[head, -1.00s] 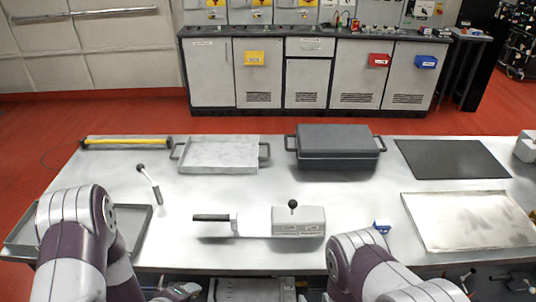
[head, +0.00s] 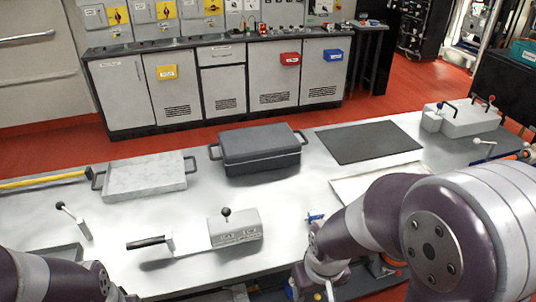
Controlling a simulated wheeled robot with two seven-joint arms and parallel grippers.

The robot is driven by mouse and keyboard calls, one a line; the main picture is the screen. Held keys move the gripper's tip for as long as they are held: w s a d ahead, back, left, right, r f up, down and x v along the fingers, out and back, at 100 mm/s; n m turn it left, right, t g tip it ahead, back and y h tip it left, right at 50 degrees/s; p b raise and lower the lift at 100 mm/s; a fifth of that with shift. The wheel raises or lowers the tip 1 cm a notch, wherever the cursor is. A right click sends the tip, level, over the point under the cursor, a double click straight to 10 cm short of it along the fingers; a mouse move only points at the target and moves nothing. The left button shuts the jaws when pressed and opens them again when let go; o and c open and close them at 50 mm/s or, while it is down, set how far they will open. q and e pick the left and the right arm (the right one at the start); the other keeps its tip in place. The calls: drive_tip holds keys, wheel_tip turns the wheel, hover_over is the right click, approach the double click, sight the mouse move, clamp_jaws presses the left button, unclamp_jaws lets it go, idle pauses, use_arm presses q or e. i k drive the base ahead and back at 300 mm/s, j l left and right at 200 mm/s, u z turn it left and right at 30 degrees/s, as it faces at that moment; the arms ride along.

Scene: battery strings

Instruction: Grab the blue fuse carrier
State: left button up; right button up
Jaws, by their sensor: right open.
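The blue fuse carrier (head: 316,216) is a small blue and white piece on the metal table (head: 110,240), near its front edge. It sits just left of my right arm, which hides part of the area around it. My right gripper (head: 313,284) is low at the bottom of the head view, below and apart from the carrier. It is open, and its fingers are small and partly cut off. My left arm enters at the bottom left, and its gripper is out of view.
A grey block with a black knob (head: 236,228) and a black-handled switch (head: 148,243) lie left of the carrier. A dark lidded box (head: 260,150), a shallow tray (head: 145,178) and a black mat (head: 368,142) are behind. A pale tray (head: 350,188) is partly covered by my right arm.

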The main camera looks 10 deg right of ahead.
sight(316, 213)
drive_tip(key=z, duration=0.9)
drive_tip(key=i+l+u, duration=0.35)
drive_tip(key=l, duration=0.25)
drive_tip(key=i+l+u, duration=0.2)
drive_tip(key=i+l, duration=0.15)
drive_tip(key=i+l+u, duration=0.15)
drive_tip(key=l, duration=0.2)
drive_tip(key=i+l+u, duration=0.2)
drive_tip(key=l, duration=0.2)
drive_tip(key=i+l+u, duration=0.15)
drive_tip(key=l, duration=0.25)
